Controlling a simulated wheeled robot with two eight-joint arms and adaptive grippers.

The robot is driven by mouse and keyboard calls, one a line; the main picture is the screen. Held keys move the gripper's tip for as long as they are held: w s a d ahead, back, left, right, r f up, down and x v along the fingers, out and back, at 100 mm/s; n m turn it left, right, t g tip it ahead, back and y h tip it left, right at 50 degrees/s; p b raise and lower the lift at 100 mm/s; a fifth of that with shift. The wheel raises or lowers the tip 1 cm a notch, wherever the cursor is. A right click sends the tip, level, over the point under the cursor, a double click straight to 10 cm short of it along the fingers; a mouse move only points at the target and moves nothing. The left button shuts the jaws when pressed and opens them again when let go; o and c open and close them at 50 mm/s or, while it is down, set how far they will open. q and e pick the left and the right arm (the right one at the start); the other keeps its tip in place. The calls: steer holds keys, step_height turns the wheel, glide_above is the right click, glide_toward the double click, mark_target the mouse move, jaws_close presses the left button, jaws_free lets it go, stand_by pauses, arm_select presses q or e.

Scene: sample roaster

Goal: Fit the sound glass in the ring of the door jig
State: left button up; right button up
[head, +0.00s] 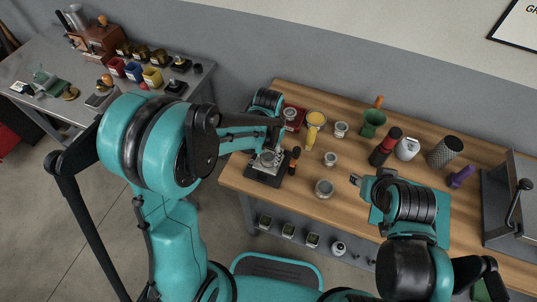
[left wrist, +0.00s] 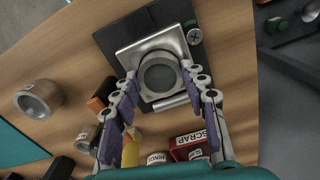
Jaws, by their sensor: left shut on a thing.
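The door jig (head: 263,172) stands at the left end of the wooden table. In the left wrist view it is a dark base with a bright metal plate (left wrist: 151,48) and a round ring. A round grey glass (left wrist: 160,76) shows at the ring, between my fingertips. I cannot tell whether it is fully seated. My left gripper (left wrist: 160,82) is shut on the glass, one finger on each side; in the head view it (head: 272,150) is over the jig, partly hidden by my arm. My right gripper (head: 357,181) is above the table's middle, apart from the jig; its jaw state is unclear.
A red SCRAP box (left wrist: 190,143) and a yellow-handled tool (head: 312,131) are close to the jig. A metal cup (head: 324,188) stands nearer the front edge. A green cup (head: 373,122), dark bottle (head: 384,148) and grey machine (head: 512,205) stand farther right.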

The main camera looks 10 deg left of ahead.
arm_select(q)
steer(key=shift+f, duration=0.1)
steer(key=o, duration=0.8)
steer(key=shift+f, duration=0.1)
steer(key=o, duration=0.4)
